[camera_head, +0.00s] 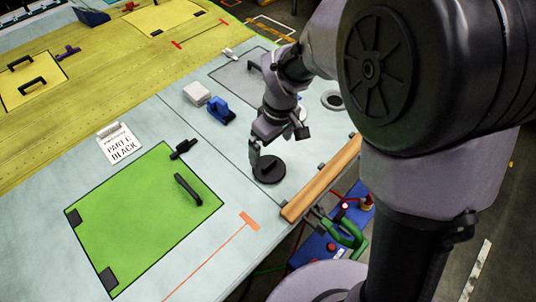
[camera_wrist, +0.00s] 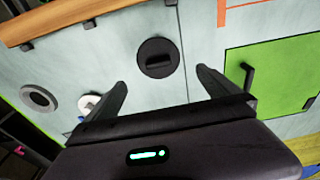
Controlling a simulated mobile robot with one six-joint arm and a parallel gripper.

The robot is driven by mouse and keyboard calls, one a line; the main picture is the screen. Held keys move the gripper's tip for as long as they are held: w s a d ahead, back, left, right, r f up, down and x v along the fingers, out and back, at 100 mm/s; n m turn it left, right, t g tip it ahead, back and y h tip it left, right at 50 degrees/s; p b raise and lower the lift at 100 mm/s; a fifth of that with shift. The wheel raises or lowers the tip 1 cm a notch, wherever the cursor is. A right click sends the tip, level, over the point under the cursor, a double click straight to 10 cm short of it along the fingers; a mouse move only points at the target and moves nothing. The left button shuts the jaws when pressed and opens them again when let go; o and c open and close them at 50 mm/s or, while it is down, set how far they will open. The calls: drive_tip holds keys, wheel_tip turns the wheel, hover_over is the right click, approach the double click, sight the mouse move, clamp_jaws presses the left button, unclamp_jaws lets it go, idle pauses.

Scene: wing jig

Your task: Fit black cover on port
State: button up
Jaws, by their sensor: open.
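A round black cover (camera_head: 268,170) with a raised bar handle lies on the pale wing panel, left of the wooden rail. It also shows in the wrist view (camera_wrist: 158,58), just beyond the fingertips and between their lines. My gripper (camera_head: 258,153) is open and empty, pointing down at the cover. In the wrist view its two fingers (camera_wrist: 160,82) are apart, with nothing between them. What lies under the cover is hidden.
A wooden rail (camera_head: 322,178) runs along the panel's edge. A green hatch (camera_head: 140,222) with a black handle lies left. A blue tool (camera_head: 221,110), white block (camera_head: 196,93) and label card (camera_head: 119,143) lie on the panel. A white round piece (camera_wrist: 90,103) sits near the port.

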sight(269, 163)
drive_tip(key=f, duration=0.3)
drive_tip(key=f+b, duration=0.1)
drive_tip(key=f, duration=0.2)
drive_tip(key=w+f, duration=0.1)
drive_tip(key=f, duration=0.2)
drive_tip(key=shift+a+f, duration=0.25)
drive_tip(key=shift+f, duration=0.1)
drive_tip(key=shift+w+f, duration=0.1)
drive_tip(key=shift+f, duration=0.25)
drive_tip(key=shift+r, duration=0.1)
drive_tip(key=shift+c, duration=1.1)
drive_tip(key=c, duration=1.3)
